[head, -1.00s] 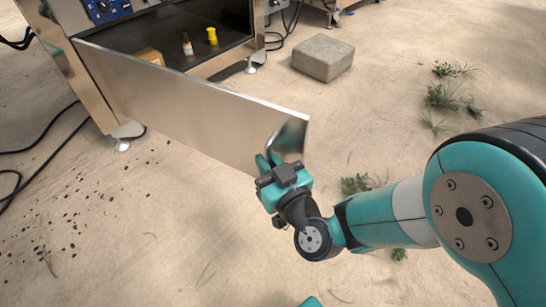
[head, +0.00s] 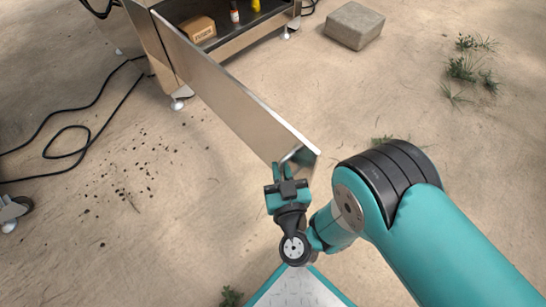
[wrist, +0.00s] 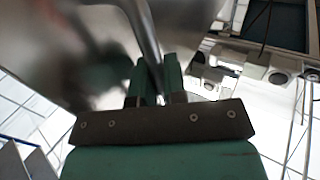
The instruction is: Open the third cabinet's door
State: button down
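The cabinet (head: 152,52) stands at the top left of the head view, its metal door (head: 225,92) swung wide open on its left edge. The door's free end reaches toward me. The curved metal handle (head: 298,156) sits at that free end. My gripper (head: 282,170) is at the handle. In the wrist view the handle bar (wrist: 148,45) runs down between the two green fingers (wrist: 155,82), which close around it. The door's blurred metal face (wrist: 50,45) fills the upper left there.
Inside the cabinet are a cardboard box (head: 197,28), a small white-and-red bottle (head: 234,13) and a yellow item (head: 256,5). A stone block (head: 354,25) lies on the sand behind. Black cables (head: 75,122) lie at the left. Sand around my gripper is mostly clear.

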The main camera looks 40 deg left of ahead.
jog(key=shift+s+d+r, duration=0.1)
jog(key=shift+d+r, duration=0.05)
jog(key=shift+d, duration=0.15)
jog(key=shift+s+f, duration=0.1)
jog(key=shift+f, duration=0.1)
jog(key=c, duration=1.2)
grip_release()
